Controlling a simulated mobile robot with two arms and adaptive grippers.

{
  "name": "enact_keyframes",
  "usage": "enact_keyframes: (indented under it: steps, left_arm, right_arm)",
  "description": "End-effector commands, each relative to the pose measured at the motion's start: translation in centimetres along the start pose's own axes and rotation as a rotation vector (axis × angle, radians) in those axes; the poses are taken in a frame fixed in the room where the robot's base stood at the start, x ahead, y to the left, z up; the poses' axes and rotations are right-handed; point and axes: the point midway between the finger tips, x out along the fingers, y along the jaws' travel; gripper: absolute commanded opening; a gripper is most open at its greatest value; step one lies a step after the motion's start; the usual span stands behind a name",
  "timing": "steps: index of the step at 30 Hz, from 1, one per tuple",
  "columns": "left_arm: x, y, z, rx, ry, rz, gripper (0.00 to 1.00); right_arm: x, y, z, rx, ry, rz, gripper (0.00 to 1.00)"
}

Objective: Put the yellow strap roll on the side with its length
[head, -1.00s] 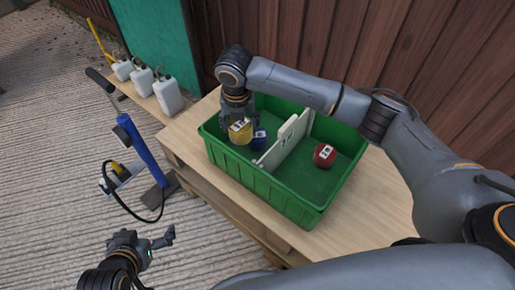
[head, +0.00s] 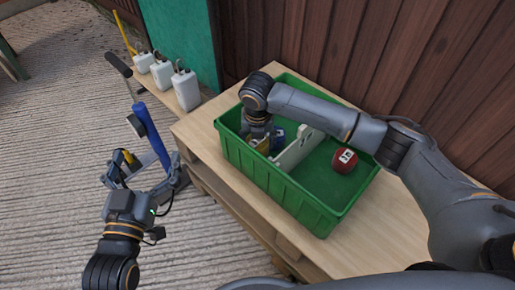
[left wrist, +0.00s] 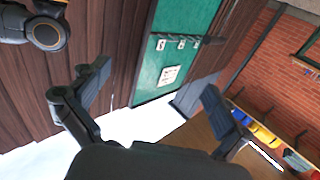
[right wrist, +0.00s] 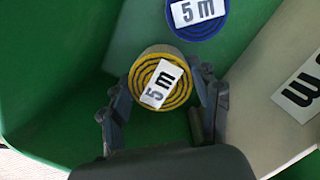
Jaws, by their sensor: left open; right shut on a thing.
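The yellow strap roll (right wrist: 160,79), with a white "5 m" label, is between the fingers of my right gripper (right wrist: 163,92). In the head view my right gripper (head: 259,138) is down in the left compartment of the green crate (head: 275,188), largely hiding the yellow roll (head: 263,147). A blue roll (right wrist: 197,14), also labelled "5 m", is beside it in that compartment. A pale divider (head: 297,150) splits the crate; its label in the right wrist view is cut off, showing an "m". A red roll (head: 345,161) lies in the right compartment. My left gripper (head: 168,190) is open and empty.
The crate stands on a wooden pallet table (head: 205,132) against a brown plank wall (head: 400,50). Several white weights (head: 186,90) stand on a ledge at the left. A blue pump-like device (head: 150,130) stands near my left gripper.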

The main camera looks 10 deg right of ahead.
Motion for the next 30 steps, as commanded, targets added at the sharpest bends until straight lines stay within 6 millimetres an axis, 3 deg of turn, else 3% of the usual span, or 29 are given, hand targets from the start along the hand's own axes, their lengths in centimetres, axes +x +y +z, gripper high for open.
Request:
enact_keyframes:
  steps: [10, 23, 24, 27, 30]
  left_arm:
    - [-0.3, 0.7, -4.8, -0.007, 0.283, 0.015, 1.00]
    - [-0.3, 0.7, -5.2, -0.008, 0.293, 0.016, 1.00]
    - [-0.3, 0.7, -5.0, -0.007, 0.285, 0.015, 1.00]
    - [-0.3, 0.7, -5.0, -0.007, 0.285, 0.015, 1.00]
    - [-0.3, 0.7, -5.0, -0.007, 0.285, 0.015, 1.00]
  right_arm:
    - [3.1, 0.0, -0.5, 0.000, 0.001, 0.000, 0.25]
    - [3.4, 0.0, -0.6, -0.001, 0.001, 0.000, 0.25]
    - [3.5, 0.0, -0.6, -0.001, 0.001, 0.000, 0.64]
    - [3.5, 0.0, -0.6, -0.001, 0.001, 0.000, 0.84]
    - [3.5, 0.0, -0.6, -0.001, 0.001, 0.000, 0.85]
